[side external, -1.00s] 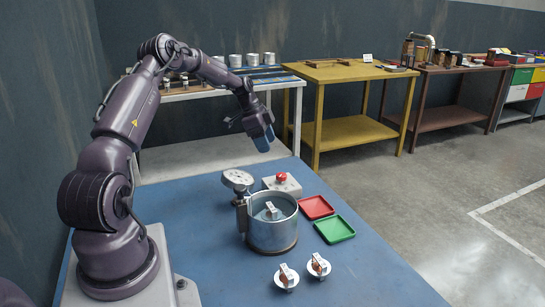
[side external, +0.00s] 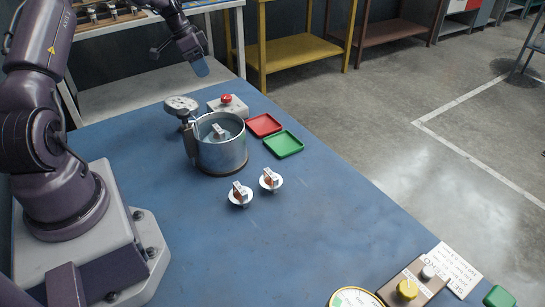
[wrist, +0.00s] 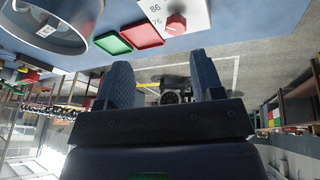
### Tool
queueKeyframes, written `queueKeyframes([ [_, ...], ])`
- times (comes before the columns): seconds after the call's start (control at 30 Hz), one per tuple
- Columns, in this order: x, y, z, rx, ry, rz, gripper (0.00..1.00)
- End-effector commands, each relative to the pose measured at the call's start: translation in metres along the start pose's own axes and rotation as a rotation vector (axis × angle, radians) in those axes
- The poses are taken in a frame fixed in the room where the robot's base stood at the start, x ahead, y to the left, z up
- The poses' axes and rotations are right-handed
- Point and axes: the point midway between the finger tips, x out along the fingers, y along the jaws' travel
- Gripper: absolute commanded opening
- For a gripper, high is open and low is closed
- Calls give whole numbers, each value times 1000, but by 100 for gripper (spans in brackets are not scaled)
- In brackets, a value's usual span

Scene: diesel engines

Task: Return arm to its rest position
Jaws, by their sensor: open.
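My gripper (side external: 201,67) is raised above the far edge of the blue table (side external: 300,225), behind the red button box and apart from everything.
A metal pot (side external: 222,152) stands on the table beside a gauge (side external: 181,104), a red button box (side external: 229,104), a red tray (side external: 263,125) and a green tray (side external: 283,144). Two small white discs with parts (side external: 240,195) lie in front. A yellow-knobbed box (side external: 400,289) is near the front.

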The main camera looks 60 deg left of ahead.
Motion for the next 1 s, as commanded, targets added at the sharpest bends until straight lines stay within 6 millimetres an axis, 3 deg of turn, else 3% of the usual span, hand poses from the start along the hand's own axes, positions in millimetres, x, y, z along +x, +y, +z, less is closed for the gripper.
queueKeyframes([
  [0.27, -25, 78, -9, -286, -145, -45, 61],
  [0.57, -75, 203, -24, -457, -201, -220, 61],
  [0.8, -108, 299, -6, -496, -110, -323, 61],
  [1.0, -124, 363, 19, -417, 16, -326, 61],
])
